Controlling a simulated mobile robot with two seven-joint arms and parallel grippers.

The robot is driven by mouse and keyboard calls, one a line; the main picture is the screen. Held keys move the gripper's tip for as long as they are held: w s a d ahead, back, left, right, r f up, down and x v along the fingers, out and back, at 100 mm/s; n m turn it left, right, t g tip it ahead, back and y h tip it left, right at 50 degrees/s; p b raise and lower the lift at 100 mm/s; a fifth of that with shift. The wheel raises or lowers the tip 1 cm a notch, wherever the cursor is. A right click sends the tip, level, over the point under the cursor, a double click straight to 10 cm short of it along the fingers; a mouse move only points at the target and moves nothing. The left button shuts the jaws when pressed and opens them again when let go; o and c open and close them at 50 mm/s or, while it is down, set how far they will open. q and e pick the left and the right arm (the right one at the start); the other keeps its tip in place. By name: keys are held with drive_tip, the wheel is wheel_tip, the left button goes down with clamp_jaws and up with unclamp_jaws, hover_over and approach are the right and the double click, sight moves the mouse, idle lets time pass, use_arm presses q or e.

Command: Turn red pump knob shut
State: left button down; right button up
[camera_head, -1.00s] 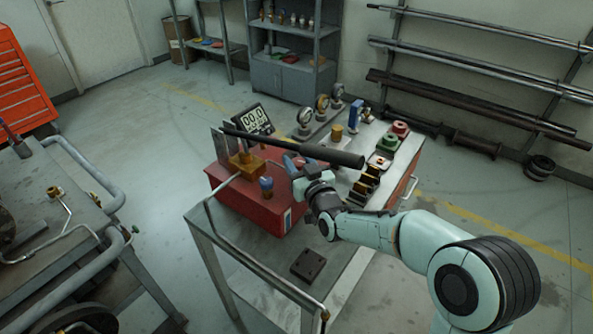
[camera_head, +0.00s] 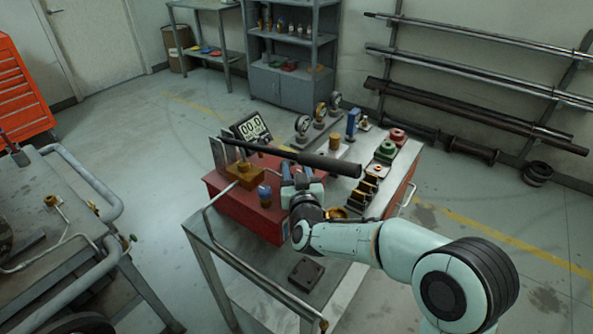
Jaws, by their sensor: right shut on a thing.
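The red pump (camera_head: 240,210) is a box on the metal cart, with a long black lever (camera_head: 315,162) over its top and a brass block (camera_head: 243,174) below the lever. A small blue knob (camera_head: 265,193) stands on the pump's near side. My right gripper (camera_head: 288,174) is at the pump's right end, below the lever, just right of the blue knob. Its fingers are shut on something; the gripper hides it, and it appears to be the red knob. My left gripper is out of view.
Green and red flanged parts (camera_head: 386,149) sit at the cart's right. A dark plate (camera_head: 306,270) lies on the cart's front. Another bench (camera_head: 70,205) is at the left.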

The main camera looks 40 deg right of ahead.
drive_tip(key=o, duration=1)
drive_tip(key=shift+r, duration=0.1)
drive_tip(key=shift+c, duration=0.2)
drive_tip(key=v, duration=1.3)
drive_tip(key=shift+p, duration=0.35)
drive_tip(key=shift+s, duration=0.15)
